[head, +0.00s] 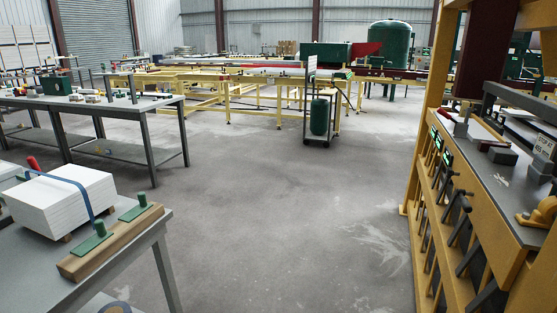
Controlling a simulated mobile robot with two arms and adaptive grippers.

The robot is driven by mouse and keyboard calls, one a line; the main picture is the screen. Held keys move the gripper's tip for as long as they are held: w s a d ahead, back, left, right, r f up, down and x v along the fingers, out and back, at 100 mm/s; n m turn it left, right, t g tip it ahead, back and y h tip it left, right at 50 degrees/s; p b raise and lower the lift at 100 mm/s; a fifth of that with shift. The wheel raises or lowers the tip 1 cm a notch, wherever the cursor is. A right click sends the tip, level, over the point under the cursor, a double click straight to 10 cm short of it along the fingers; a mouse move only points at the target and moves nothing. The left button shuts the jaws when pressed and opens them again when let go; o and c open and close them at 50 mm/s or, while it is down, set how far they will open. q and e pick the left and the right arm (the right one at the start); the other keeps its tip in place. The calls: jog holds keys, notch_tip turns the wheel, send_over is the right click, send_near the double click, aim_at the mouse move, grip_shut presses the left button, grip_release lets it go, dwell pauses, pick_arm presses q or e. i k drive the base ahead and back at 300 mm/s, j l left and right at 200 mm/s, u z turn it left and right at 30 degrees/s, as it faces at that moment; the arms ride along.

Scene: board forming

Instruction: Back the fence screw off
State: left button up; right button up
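Neither of my grippers is in view. No fence screw can be made out for certain. The yellow machine (425,168) on the right has a grey bed (505,215). On the bed stand grey blocks (502,156), a small upright bracket near the back, and a yellow rounded fitting (541,213) at the right edge. Several dark levers (457,205) line the machine's front.
A grey table (130,250) at lower left carries a strapped white stack (62,200) and a wooden board with green handles (110,242). Another workbench (120,106) stands behind. A trolley with a green cylinder (319,116) stands at the back. The middle floor is clear.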

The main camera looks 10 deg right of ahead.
aim_at(454, 103)
jog(key=i+z, duration=0.25)
jog(key=i, duration=0.3)
jog(key=i+j+z, duration=0.1)
jog(key=i+z, duration=0.15)
jog(key=i, duration=0.35)
jog(key=i+j+z, duration=0.25)
jog(key=i, duration=0.3)
jog(key=i+j+z, duration=0.3)
jog(key=i+z, duration=0.2)
jog(key=i, duration=0.15)
jog(key=i+j+z, duration=0.95)
jog(key=j, duration=0.35)
jog(key=i+j+z, duration=0.1)
jog(key=j, duration=0.25)
jog(key=i+j+z, duration=0.15)
jog(key=j, duration=0.25)
